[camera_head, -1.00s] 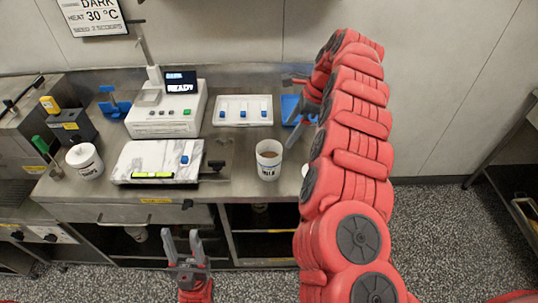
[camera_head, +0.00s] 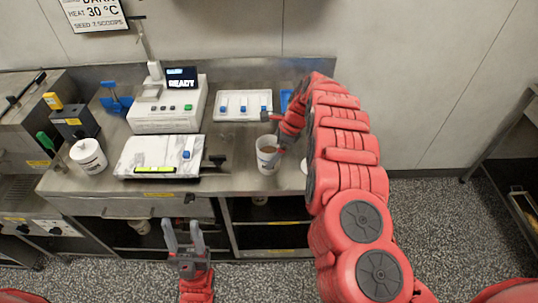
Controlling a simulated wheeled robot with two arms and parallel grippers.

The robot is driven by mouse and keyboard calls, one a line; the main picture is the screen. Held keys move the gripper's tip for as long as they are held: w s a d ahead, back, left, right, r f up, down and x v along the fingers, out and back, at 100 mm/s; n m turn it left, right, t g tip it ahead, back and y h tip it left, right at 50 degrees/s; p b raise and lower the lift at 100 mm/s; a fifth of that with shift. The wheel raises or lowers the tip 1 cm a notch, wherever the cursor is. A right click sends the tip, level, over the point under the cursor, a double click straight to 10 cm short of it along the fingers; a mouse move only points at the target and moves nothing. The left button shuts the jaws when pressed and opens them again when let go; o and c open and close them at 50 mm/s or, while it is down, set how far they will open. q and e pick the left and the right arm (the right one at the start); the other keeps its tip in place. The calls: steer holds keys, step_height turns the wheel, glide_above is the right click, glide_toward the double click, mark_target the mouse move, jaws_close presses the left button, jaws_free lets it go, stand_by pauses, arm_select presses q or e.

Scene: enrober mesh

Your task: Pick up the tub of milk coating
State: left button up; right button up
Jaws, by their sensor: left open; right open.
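The tub of milk coating (camera_head: 266,163) is a white, open-topped tub with dark lettering and brown contents, upright on the steel counter right of the marble slab. My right gripper (camera_head: 276,149) is open at the tub's upper right side, with its fingers reaching down by the rim. The red wrist hides part of it, and I cannot tell whether a finger touches the tub or goes inside it. My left gripper (camera_head: 184,236) is open and empty, pointing up in front of the counter, well away from the tub.
A marble slab (camera_head: 140,151) on a dark-handled unit lies left of the tub. Behind are a white machine reading READY (camera_head: 165,115) and a white tray with blue-marked pieces (camera_head: 230,98).

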steer(key=shift+x, duration=1.45)
steer(key=shift+c, duration=0.3)
steer(key=shift+r, duration=0.1)
steer(key=c, duration=1.4)
